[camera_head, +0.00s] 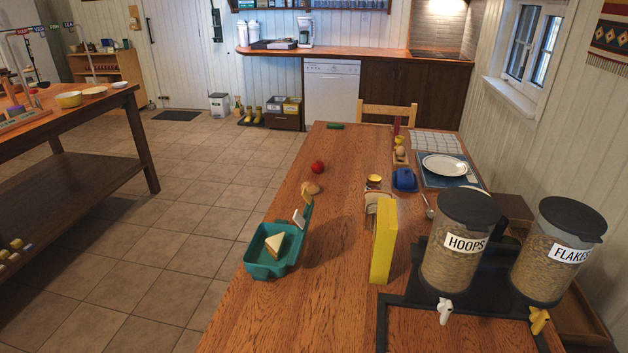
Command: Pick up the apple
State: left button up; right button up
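A small round red apple (317,167) rests on the wooden table (313,240), near its left edge and about midway along it. A tan, bread-like item (311,188) lies just nearer than the apple, apart from it. Nothing covers the apple. Neither my left nor my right gripper shows in the head view.
A teal lunchbox (262,270) with a sandwich stands at the table's left edge. A yellow box (383,250), a blue butter dish (404,180), a plate (445,165) and two cereal dispensers (456,250) occupy the right side. The wood around the apple is mostly clear.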

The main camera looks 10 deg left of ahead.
aim_at(317, 166)
jog(key=i+j+z, duration=0.1)
jog(key=j, duration=0.85)
jog(key=j+z, duration=0.1)
jog(key=j, duration=0.85)
